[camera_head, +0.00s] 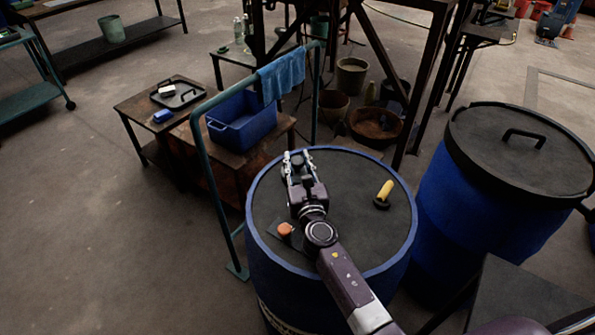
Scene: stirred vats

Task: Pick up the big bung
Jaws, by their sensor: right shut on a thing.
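My right gripper (298,160) reaches in from the lower right over the dark top of a blue drum (340,170). Its fingers are shut on a small dark thing (297,161), mostly hidden between them; it seems to be the big bung, though its shape is hard to make out. Whether it touches the drum top I cannot tell. A yellow-handled piece with a round black base (382,197) stands on the right part of the drum top. An orange knob (285,229) shows at the lower left, beside my wrist. My left gripper is not in view.
A second blue drum with a black handled lid (525,150) stands at right. A green rail with a blue cloth (283,74) runs left of the near drum. Behind it is a blue bin (240,122). A low table (135,108) stands further left; open floor lies at lower left.

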